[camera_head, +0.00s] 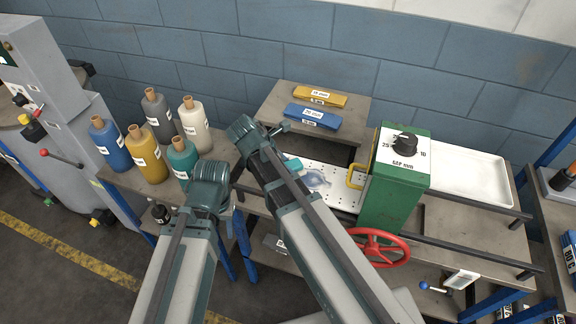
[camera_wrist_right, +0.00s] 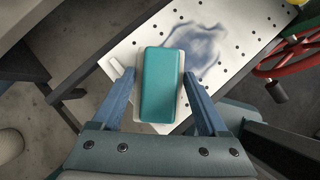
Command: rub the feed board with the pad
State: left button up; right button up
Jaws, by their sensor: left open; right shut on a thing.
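The feed board (camera_head: 343,194) is a white perforated plate left of the green machine. A blue-grey smear (camera_head: 317,179) lies on it. In the right wrist view the board (camera_wrist_right: 122,52) runs diagonally and the smear (camera_wrist_right: 200,45) is just beyond the pad. My right gripper (camera_wrist_right: 158,88) is shut on the teal pad (camera_wrist_right: 161,82), which has a pale underside. The pad (camera_head: 293,164) is over the board's left part; whether it touches is unclear. My right arm hides much of that gripper in the head view. My left arm (camera_head: 208,185) stands left of the board; its open gripper is mostly hidden.
The green machine (camera_head: 393,190) with a yellow handle (camera_head: 355,176) and red handwheel (camera_head: 377,247) stands right of the smear. Several bottles (camera_head: 147,155) stand on the left bench. Blue (camera_head: 312,116) and yellow (camera_head: 320,96) blocks lie behind. A white tray (camera_head: 468,172) is at right.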

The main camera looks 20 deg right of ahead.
aim_at(303, 172)
jog(key=shift+d, duration=0.1)
jog(key=shift+s+d, duration=0.5)
jog(key=shift+d, duration=0.2)
jog(key=shift+s+d, duration=0.5)
jog(key=shift+d, duration=0.15)
jog(key=shift+s+d+f, duration=0.1)
jog(key=shift+s+d, duration=0.35)
jog(key=shift+d, duration=0.25)
jog(key=shift+s+d, duration=0.45)
jog(key=shift+d, duration=0.25)
jog(key=shift+s+d+f, duration=0.1)
jog(key=shift+s+d, duration=0.4)
jog(key=shift+d, duration=0.2)
jog(key=shift+s+d+f, duration=0.1)
jog(key=shift+s+d, duration=0.35)
jog(key=shift+d, duration=0.25)
